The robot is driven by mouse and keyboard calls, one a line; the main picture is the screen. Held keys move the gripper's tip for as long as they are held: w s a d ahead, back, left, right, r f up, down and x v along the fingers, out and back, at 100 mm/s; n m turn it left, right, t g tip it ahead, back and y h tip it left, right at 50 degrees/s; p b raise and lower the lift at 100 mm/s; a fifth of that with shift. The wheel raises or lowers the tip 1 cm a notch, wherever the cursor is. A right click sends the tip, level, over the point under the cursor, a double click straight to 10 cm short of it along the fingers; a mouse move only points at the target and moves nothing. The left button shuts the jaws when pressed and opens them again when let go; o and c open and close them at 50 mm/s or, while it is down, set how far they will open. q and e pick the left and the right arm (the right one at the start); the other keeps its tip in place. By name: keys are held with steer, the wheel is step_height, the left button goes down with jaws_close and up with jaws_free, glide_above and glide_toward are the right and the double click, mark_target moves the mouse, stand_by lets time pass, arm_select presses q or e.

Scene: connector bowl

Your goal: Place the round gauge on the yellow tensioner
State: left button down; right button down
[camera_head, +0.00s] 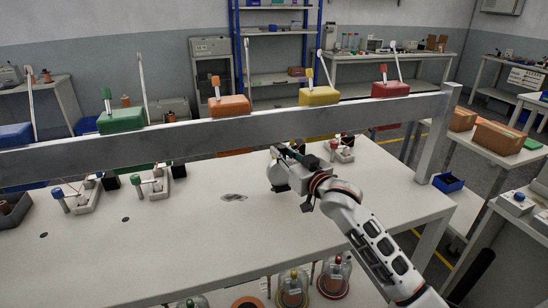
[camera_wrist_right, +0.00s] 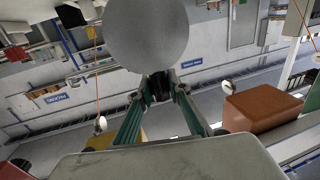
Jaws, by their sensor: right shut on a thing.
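The yellow tensioner (camera_head: 319,96) is a yellow block with a small upright yellow tab, on the grey rail across the table, right of centre. In the right wrist view, part of a yellow block (camera_wrist_right: 103,139) shows at lower left, behind my fingers. My right gripper (camera_head: 276,152) is above the table, below the rail and left of the yellow tensioner. In the right wrist view, my right gripper (camera_wrist_right: 160,82) has its green fingers converging on a grey round disc, the round gauge (camera_wrist_right: 152,33). My left gripper is out of view.
A green block (camera_head: 121,118), an orange block (camera_head: 229,105) and a red block (camera_head: 390,89) also sit along the rail (camera_head: 200,132). Several small connector fixtures stand on the table at left and behind my gripper. The table's middle front (camera_head: 190,240) is mostly clear.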

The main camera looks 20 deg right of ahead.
steer(key=w+f, duration=0.1)
steer(key=w, duration=0.1)
steer(key=w+a+f, duration=0.1)
steer(key=w+f, duration=0.1)
steer(key=shift+w+f, duration=0.2)
steer(key=shift+f, duration=0.15)
steer(key=c, duration=1.9)
jaws_free()
